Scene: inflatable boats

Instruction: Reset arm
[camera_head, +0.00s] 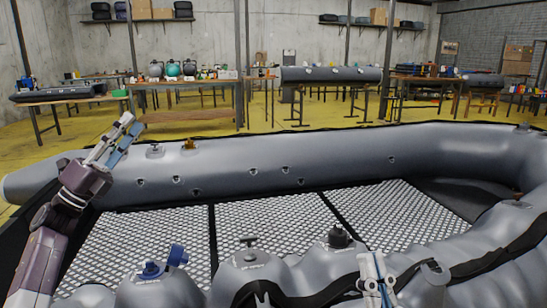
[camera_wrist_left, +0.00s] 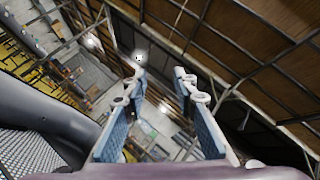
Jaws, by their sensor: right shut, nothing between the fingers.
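My left gripper (camera_head: 130,126) is raised at the left, in front of the boat's far tube, with its fingers pointing up. In the left wrist view its two blue-padded fingers (camera_wrist_left: 160,88) stand apart with nothing between them. My right gripper (camera_head: 376,280) shows at the bottom, right of centre, over the near tube. It is shut with nothing held. The grey inflatable boat (camera_head: 330,160) fills the foreground. The rest of the right arm is out of view.
A blue valve fitting (camera_head: 176,256) and a black-capped fitting (camera_head: 340,236) stand on the near tube. The boat's grid-patterned floor (camera_head: 270,222) is clear. Work tables (camera_head: 185,83) stand beyond the boat on a yellow floor. Metal posts rise behind.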

